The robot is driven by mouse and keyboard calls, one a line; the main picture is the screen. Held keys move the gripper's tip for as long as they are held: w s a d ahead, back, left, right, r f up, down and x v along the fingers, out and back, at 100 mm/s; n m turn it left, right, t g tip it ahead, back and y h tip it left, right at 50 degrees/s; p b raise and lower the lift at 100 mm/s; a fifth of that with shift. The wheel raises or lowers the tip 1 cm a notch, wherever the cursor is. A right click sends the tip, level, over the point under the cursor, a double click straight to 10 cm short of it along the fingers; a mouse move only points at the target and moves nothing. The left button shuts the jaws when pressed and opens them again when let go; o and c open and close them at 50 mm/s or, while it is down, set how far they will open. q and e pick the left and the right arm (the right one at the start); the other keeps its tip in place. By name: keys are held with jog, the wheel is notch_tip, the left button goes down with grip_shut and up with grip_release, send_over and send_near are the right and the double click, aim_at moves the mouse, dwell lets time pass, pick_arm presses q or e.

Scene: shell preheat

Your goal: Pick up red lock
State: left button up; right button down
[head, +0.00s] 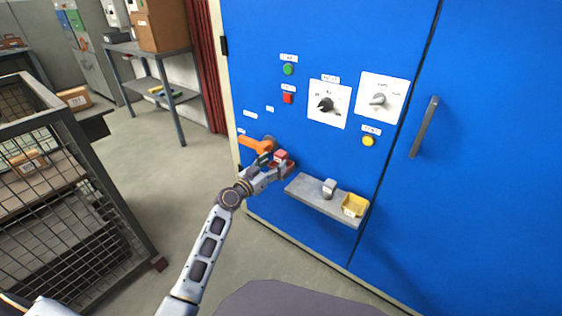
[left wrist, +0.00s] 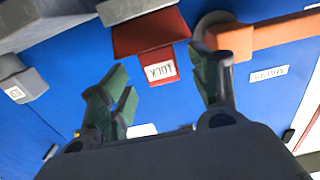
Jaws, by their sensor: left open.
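The red lock (left wrist: 150,34) is in the upper middle of the left wrist view, with a red tab below it bearing a white label that reads LOCK. In the head view the red lock (head: 281,155) shows at the end of my left arm, close to the blue cabinet front. My left gripper (head: 271,162) is open beside it. In the left wrist view its two green-padded fingers are spread, one on each side of the labelled tab. I cannot tell whether either finger touches the lock. My right gripper is not in view.
An orange handle (head: 254,144) projects from the cabinet (head: 300,35) just left of the lock. A grey shelf (head: 305,192) to the right carries a grey block (head: 329,187) and a yellow bin (head: 354,206). A mesh cage (head: 75,190) stands at left; floor between is clear.

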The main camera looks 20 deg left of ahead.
aim_at(278, 159)
pick_arm(q)
jog(key=shift+w, duration=0.1)
dwell(0.3)
jog(key=shift+x, duration=1.25)
jog(key=shift+b+x, duration=0.45)
jog(key=shift+x, duration=0.85)
jog(key=shift+r, duration=0.1)
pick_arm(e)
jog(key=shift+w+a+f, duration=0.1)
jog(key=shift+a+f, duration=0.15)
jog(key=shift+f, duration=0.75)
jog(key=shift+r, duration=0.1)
pick_arm(q)
jog(key=c, duration=1.2)
jog(key=shift+r, duration=0.15)
